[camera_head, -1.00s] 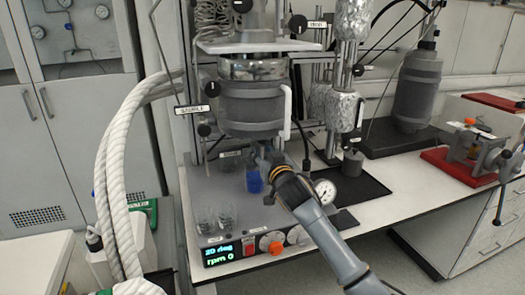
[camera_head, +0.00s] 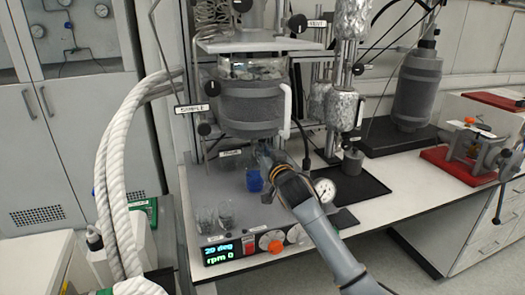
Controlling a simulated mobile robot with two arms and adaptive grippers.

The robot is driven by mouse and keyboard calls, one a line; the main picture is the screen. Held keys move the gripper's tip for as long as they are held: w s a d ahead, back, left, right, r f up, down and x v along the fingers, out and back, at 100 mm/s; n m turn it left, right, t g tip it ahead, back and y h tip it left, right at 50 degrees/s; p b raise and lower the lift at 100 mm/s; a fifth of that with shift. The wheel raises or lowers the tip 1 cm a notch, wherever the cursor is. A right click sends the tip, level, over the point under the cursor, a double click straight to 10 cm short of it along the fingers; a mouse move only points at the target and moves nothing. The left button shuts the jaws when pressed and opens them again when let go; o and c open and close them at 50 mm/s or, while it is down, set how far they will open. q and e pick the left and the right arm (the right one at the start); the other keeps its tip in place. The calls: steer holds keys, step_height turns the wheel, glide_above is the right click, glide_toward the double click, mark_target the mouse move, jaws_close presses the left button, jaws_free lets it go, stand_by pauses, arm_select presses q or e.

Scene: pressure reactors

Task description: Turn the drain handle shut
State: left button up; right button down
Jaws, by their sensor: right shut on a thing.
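The grey reactor vessel (camera_head: 250,105) hangs in its stand above the bench. My right gripper (camera_head: 264,153) is just under its bottom outlet, reaching up from the lower right. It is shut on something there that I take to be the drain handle. The handle is largely hidden by the fingers, so its angle cannot be told. A small label (camera_head: 230,153) is left of the fingers. A small blue object (camera_head: 254,181) shows just below the gripper, on or near the base plate. My left gripper is not in view.
Glass beakers (camera_head: 216,218) stand on the base plate at front left. A control panel (camera_head: 235,247) runs along the front. A round gauge (camera_head: 324,190) is right of my wrist. White wrapped hoses (camera_head: 112,190) hang at left. A red-based clamp device (camera_head: 470,155) stands at far right.

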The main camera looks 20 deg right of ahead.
steer(key=shift+d+f+m+p, duration=0.3)
steer(key=shift+m+p, duration=0.75)
steer(key=shift+m, duration=1.75)
steer(key=shift+d+f+m+p, duration=0.3)
steer(key=shift+m+p, duration=0.75)
steer(key=shift+m, duration=1.75)
steer(key=shift+d+f+m+p, duration=0.3)
steer(key=shift+m+p, duration=0.75)
steer(key=shift+m, duration=1.75)
steer(key=shift+f, duration=0.1)
steer(key=c, duration=1.4)
jaws_free()
